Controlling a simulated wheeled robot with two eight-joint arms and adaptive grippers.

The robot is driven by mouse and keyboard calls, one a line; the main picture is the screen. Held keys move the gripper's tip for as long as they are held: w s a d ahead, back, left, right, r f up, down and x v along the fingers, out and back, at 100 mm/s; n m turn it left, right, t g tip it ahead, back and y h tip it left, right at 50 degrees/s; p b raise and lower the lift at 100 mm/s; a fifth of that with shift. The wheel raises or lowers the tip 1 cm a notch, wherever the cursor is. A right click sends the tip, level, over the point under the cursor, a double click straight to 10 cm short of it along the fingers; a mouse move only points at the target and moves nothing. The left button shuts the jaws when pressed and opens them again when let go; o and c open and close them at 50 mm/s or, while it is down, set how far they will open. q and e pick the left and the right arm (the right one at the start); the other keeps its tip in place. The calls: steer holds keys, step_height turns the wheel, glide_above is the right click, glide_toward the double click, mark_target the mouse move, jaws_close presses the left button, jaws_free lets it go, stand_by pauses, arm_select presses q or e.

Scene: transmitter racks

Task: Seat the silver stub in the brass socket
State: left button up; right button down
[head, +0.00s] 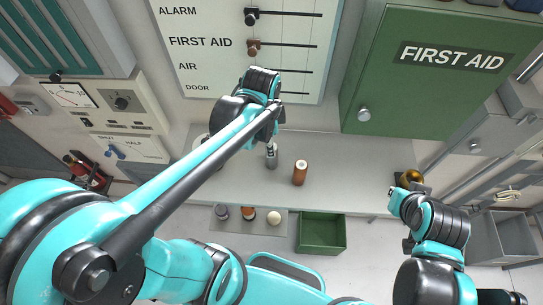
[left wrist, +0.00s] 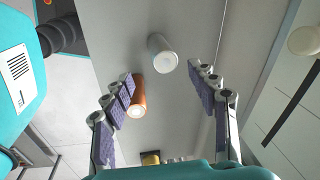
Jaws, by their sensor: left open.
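The silver stub (head: 271,160) stands on the grey counter, just below my left gripper (head: 272,140) in the head view. In the left wrist view the silver stub (left wrist: 161,52) lies beyond the open fingertips (left wrist: 164,85), apart from them. A copper-coloured cylinder (head: 300,172) stands to its right; in the wrist view this cylinder (left wrist: 134,95) is partly hidden by the left finger. The brass socket (head: 411,177) appears at the counter's right end, partly hidden by my right gripper (head: 404,198). The right fingers are too small to read.
A low tray (head: 266,226) with several small parts and an empty green bin (head: 321,234) sit below the counter's front edge. A green first aid cabinet (head: 432,75) and a labelled lever panel (head: 222,60) stand behind. The counter between copper cylinder and socket is clear.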

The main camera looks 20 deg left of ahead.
arm_select(q)
steer(key=w+f+m, duration=0.1)
steer(key=f+m+g, duration=0.1)
steer(key=m, duration=0.1)
steer(key=shift+w+f, duration=0.35)
steer(key=shift+f, duration=0.05)
steer(key=shift+w+f+m+g, duration=0.2)
steer(key=shift+f+m+g, duration=0.2)
steer(key=shift+f+m, duration=0.3)
step_height(320, 180, down, 7)
steer(key=shift+f+b, duration=0.15)
steer(key=shift+b, duration=0.65)
jaws_close()
